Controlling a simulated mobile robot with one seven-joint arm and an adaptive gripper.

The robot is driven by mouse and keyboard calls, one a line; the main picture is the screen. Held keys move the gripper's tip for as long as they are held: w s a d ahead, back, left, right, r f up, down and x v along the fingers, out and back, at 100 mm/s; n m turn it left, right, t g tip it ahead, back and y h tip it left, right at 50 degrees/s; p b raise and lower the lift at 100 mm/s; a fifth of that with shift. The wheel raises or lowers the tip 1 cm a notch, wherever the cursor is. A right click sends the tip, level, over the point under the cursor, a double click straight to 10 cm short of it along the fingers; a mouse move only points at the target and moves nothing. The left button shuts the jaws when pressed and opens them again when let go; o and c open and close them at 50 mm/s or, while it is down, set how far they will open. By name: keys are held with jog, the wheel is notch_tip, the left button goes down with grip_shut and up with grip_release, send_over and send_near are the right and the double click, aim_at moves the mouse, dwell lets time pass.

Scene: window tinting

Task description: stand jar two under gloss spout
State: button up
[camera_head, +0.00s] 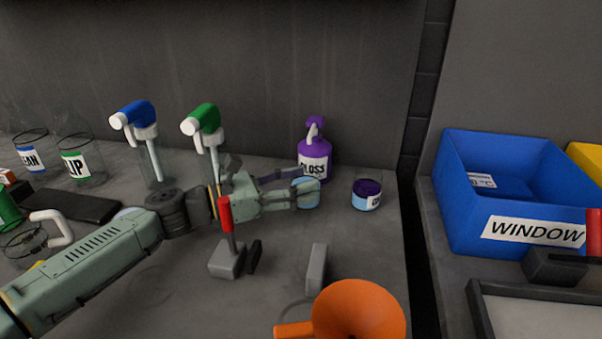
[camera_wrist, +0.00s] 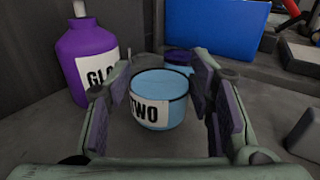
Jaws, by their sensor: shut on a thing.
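Jar two (camera_wrist: 158,103), light blue with a dark rim and a white label reading TWO, stands upright between my fingers. It also shows in the head view (camera_head: 306,194), partly hidden by my gripper (camera_head: 303,186). In the wrist view my gripper (camera_wrist: 163,88) is shut on jar two, a finger on each side. The purple gloss bottle (camera_head: 316,160) stands just behind jar two on the bench. Its pale spout (camera_head: 312,133) is at the top, above and behind the jar. In the wrist view the bottle (camera_wrist: 84,62) is left of the jar, its top cut off.
Another blue jar with purple contents (camera_head: 367,194) stands right of jar two. An orange funnel (camera_head: 360,312) and grey blocks are in front. Blue and green spray bottles (camera_head: 205,125) stand behind my arm. A blue WINDOW bin (camera_head: 500,205) is beyond the gap at right.

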jog(key=w, duration=0.2)
jog(key=w+d+p, duration=0.1)
jog(key=shift+w+r, duration=0.1)
jog(key=shift+w, duration=0.3)
jog(key=shift+s+a+f, duration=0.1)
jog(key=shift+f, duration=0.6)
jog(key=shift+f, duration=0.25)
jog(key=o, duration=1.3)
jog(key=shift+r, duration=0.1)
